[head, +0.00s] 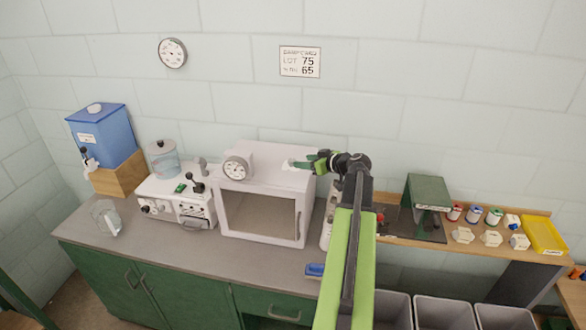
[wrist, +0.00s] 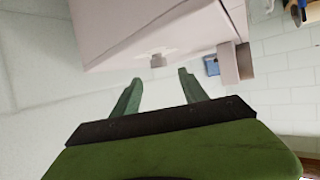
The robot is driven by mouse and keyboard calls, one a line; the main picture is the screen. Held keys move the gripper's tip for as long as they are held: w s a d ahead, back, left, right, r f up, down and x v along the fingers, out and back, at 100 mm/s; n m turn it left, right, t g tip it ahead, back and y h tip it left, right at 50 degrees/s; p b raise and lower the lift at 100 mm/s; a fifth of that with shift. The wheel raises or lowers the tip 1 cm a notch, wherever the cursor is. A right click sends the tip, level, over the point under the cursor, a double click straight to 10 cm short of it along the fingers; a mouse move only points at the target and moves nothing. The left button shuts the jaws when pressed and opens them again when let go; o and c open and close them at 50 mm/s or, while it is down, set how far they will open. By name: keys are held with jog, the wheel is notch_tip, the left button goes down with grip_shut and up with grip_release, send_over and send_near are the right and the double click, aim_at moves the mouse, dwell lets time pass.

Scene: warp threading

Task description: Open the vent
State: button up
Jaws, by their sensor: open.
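A pale box-shaped oven (head: 262,213) with a glass front stands on the counter. On its top, near the right side, is a small light piece (head: 288,163), which may be the vent. My gripper (head: 296,164) is over the oven's top right, its fingertips close to that piece; I cannot tell whether they touch it. In the wrist view a small grey tab (wrist: 158,60) stands out from a pale surface, ahead of and between the fingertips of my gripper (wrist: 159,82). The jaws are apart and hold nothing.
A round dial (head: 236,169) stands at the oven's top left. Left of the oven are a white machine with levers (head: 178,203) and a blue tank (head: 104,136). A shelf with a green stand (head: 428,193) and a yellow tray (head: 545,236) is at right.

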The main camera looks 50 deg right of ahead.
aim_at(292, 160)
jog(key=b+x, duration=0.1)
jog(key=x, duration=0.4)
jog(key=shift+w+d+f+b, duration=0.15)
jog(key=shift+w+f+b, duration=0.1)
jog(key=shift+b, duration=0.05)
jog(key=shift+w+f, duration=0.1)
jog(key=shift+w, duration=0.4)
